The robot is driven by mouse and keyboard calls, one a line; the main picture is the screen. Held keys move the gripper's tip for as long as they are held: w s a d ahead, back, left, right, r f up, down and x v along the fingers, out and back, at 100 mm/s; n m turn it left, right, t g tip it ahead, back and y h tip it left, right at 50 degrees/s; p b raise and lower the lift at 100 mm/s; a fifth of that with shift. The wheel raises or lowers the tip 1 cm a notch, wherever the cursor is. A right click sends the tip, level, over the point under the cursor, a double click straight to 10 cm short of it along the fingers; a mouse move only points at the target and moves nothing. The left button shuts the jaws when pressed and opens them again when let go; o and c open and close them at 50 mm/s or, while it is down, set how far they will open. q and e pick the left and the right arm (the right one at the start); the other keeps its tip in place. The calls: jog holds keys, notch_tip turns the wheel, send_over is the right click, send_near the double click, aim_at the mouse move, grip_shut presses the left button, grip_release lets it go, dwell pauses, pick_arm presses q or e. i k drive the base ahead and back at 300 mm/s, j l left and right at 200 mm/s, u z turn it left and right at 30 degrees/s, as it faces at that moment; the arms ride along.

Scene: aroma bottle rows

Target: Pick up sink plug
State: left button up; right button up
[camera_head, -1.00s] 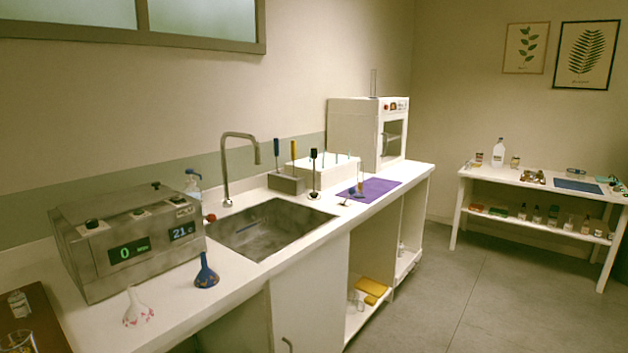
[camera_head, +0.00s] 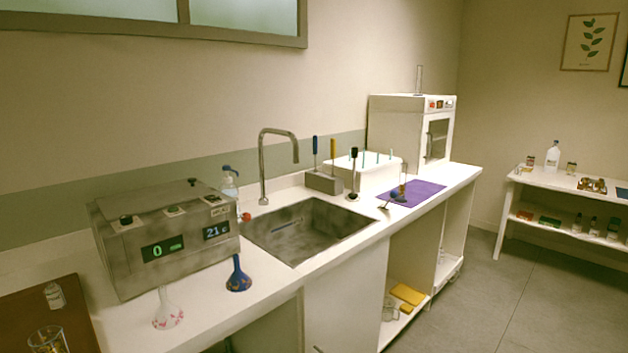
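The sink (camera_head: 345,238) is a steel basin set in the white counter, with a curved tap (camera_head: 263,165) behind it. A small red round thing (camera_head: 246,217) sits at the sink's back left corner; it may be the sink plug, but it is too small to be sure. A thin blue stick-like thing (camera_head: 288,223) shows in the basin. The drain cannot be made out clearly. Neither of my grippers is in view.
A purple mat (camera_head: 425,190), a white rack and an oven-like box (camera_head: 408,130) stand to the right.

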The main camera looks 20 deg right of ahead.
aim_at(352, 195)
jog(key=i+l+u, duration=0.1)
jog(key=l, duration=0.2)
jog(key=i+l+u, duration=0.15)
jog(key=l, duration=0.2)
jog(key=i+l+u, duration=0.1)
jog(key=l, duration=0.2)
jog(key=i+l+u, duration=0.15)
jog(key=l, duration=0.2)
jog(key=i+l+u, duration=0.1)
jog(key=l, duration=0.25)
jog(key=i+l, duration=0.1)
jog(key=l, duration=0.35)
jog(key=i+l, duration=0.15)
jog(key=l, duration=0.25)
jog(key=i+l+u, duration=0.1)
jog(key=l, duration=0.35)
jog(key=i+l, duration=0.1)
jog(key=l, duration=0.35)
